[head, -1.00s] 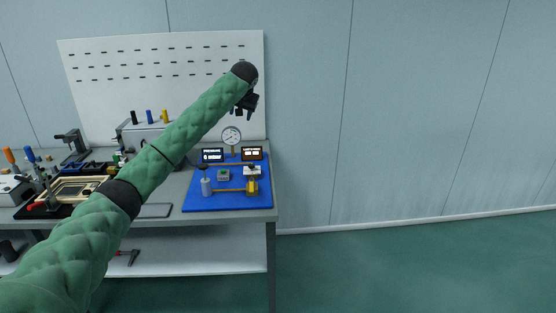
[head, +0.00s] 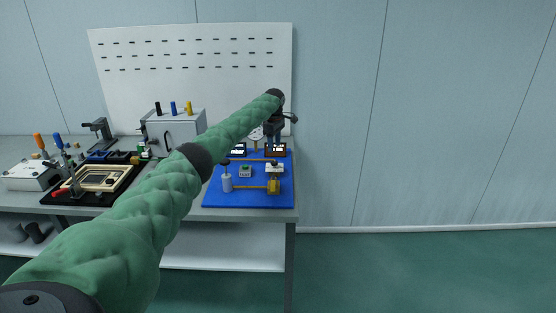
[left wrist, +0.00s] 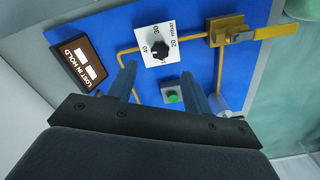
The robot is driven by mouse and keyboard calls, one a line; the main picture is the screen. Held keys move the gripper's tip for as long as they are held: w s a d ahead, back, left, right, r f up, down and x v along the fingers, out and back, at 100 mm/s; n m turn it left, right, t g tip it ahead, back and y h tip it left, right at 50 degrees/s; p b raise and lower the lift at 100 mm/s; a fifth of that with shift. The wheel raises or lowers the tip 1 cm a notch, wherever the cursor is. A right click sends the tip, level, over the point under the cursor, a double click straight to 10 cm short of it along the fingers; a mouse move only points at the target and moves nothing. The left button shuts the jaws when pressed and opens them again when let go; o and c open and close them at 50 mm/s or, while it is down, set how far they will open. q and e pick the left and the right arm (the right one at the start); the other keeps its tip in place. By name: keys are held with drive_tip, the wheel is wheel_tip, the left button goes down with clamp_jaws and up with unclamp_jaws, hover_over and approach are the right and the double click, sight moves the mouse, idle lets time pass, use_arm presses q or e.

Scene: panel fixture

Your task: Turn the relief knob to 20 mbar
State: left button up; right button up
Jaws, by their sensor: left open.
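The relief knob (left wrist: 160,54) is a small black knob on a white plate marked 40, 30, 20 and mbar, in the left wrist view. Its exact pointing is too small to read. In the head view its white plate (head: 274,169) is at the right of the blue panel (head: 222,199). My left gripper (left wrist: 160,80) is open and empty, its two blue-grey fingers apart, with the knob ahead of and between them, not touching. In the head view my left gripper (head: 272,143) hangs above the knob plate and partly covers the gauge and displays.
A display reading "LOST IN HOLD" (left wrist: 83,62) stands beside the knob plate. A yellow valve (left wrist: 231,31), brass pipes and a green button (left wrist: 172,97) are close by. A grey cabinet (head: 172,131) and clamped fixture (head: 98,179) stand left. The right floor is clear.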

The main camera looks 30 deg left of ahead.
sight(274, 162)
use_arm(q)
drive_tip(key=shift+n, duration=0.6)
drive_tip(key=shift+f, duration=0.2)
drive_tip(key=shift+f+p, duration=0.85)
drive_tip(key=shift+f, duration=2.85)
use_arm(e)
wheel_tip(274, 162, down, 7)
drive_tip(key=shift+w+f, duration=0.2)
drive_tip(key=shift+w, duration=0.1)
use_arm(q)
drive_tip(key=c, duration=1)
drive_tip(key=shift+o, duration=0.2)
